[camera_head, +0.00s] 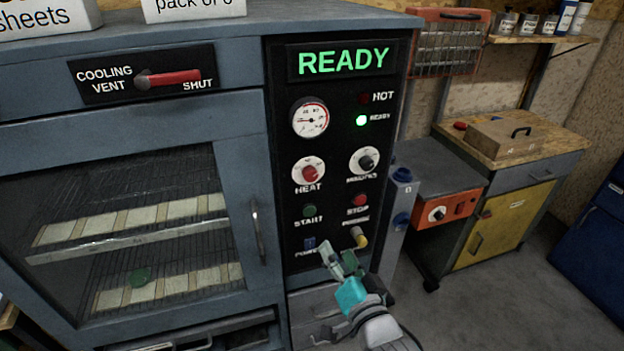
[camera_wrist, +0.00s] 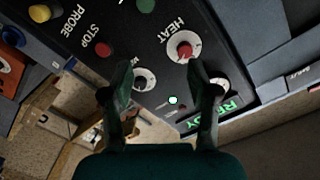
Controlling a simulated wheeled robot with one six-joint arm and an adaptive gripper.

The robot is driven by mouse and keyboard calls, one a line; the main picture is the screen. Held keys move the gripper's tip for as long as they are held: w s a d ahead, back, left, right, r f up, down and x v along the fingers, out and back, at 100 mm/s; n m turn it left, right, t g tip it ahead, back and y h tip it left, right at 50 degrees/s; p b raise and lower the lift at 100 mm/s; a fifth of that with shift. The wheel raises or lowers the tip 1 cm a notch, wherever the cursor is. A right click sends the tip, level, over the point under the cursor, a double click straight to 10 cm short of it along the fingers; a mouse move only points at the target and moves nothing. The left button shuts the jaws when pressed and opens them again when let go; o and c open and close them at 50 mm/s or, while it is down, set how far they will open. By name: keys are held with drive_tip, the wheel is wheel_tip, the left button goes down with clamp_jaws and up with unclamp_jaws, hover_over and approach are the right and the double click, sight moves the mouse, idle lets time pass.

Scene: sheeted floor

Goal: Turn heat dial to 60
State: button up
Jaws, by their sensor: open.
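The heat dial (camera_head: 309,173) is a red knob on a white round scale, on the black control panel (camera_head: 283,130) of a blue-grey oven. In the wrist view the heat dial (camera_wrist: 184,47) lies just beyond my right-hand finger. Its scale numbers are too small to read. My gripper (camera_head: 338,257) is open and empty, low in front of the panel, below and right of the heat dial. In the wrist view my gripper (camera_wrist: 160,70) has its fingers spread, with the black minutes dial (camera_wrist: 144,79) showing between them. No finger visibly touches the heat dial.
The minutes dial (camera_head: 364,160) is right of the heat dial; the start button (camera_head: 309,211) and stop button (camera_head: 359,200) sit below. A yellow-tipped probe (camera_head: 359,238) juts out near my gripper. The oven door handle (camera_head: 257,233) is left. The display reads READY.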

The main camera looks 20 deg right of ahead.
drive_tip(key=m, duration=0.2)
approach(312, 177)
drive_tip(key=shift+t, duration=0.3)
drive_tip(key=w, duration=0.9)
drive_tip(key=shift+f, duration=0.2)
clamp_jaws()
drive_tip(key=shift+n, duration=0.5)
drive_tip(key=n, duration=0.5)
drive_tip(key=shift+n, duration=0.3)
drive_tip(key=n, duration=0.5)
drive_tip(key=shift+n, duration=0.4)
